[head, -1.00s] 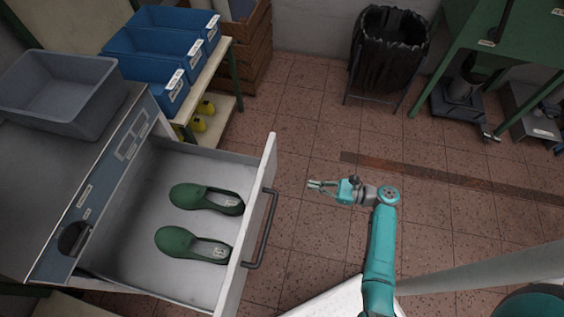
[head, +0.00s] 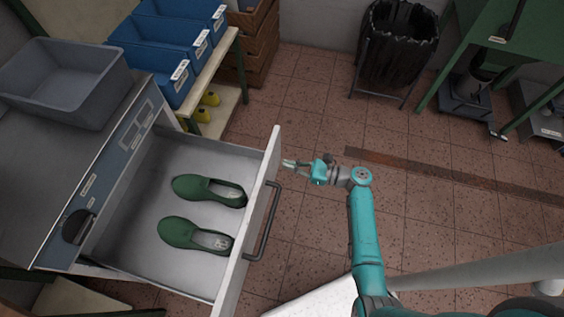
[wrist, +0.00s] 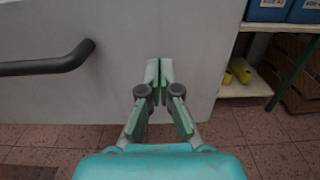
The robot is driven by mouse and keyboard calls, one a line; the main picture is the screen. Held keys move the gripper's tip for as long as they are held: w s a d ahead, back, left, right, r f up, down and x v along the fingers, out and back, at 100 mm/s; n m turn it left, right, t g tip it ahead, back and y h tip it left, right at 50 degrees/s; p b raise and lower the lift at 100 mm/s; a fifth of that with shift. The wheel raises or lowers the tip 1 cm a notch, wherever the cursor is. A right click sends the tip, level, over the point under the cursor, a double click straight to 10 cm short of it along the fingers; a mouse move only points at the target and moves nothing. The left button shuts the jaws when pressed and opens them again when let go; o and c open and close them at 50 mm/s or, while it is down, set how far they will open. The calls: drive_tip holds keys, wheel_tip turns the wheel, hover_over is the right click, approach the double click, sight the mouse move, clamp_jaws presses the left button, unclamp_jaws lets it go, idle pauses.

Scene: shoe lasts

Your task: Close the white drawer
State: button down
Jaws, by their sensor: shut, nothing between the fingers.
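The white drawer (head: 246,228) is pulled out of the cabinet at the left of the head view, with its front facing my arm. A dark bar handle (head: 267,222) is on its front; it also shows at the left of the wrist view (wrist: 45,66). Two green shoes (head: 200,212) lie inside the drawer. My gripper (head: 284,163) is shut and empty at the drawer front, beyond the handle's far end. In the wrist view my fingertips (wrist: 159,62) are together in front of the drawer's white face (wrist: 185,30); I cannot tell whether they touch it.
A grey bin (head: 65,80) stands on the cabinet top. A shelf with blue bins (head: 160,60) and yellow objects (head: 207,106) stands behind the drawer. A black-bagged waste bin (head: 397,45) is at the back.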

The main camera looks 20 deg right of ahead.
drive_tip(key=shift+x, duration=1.4)
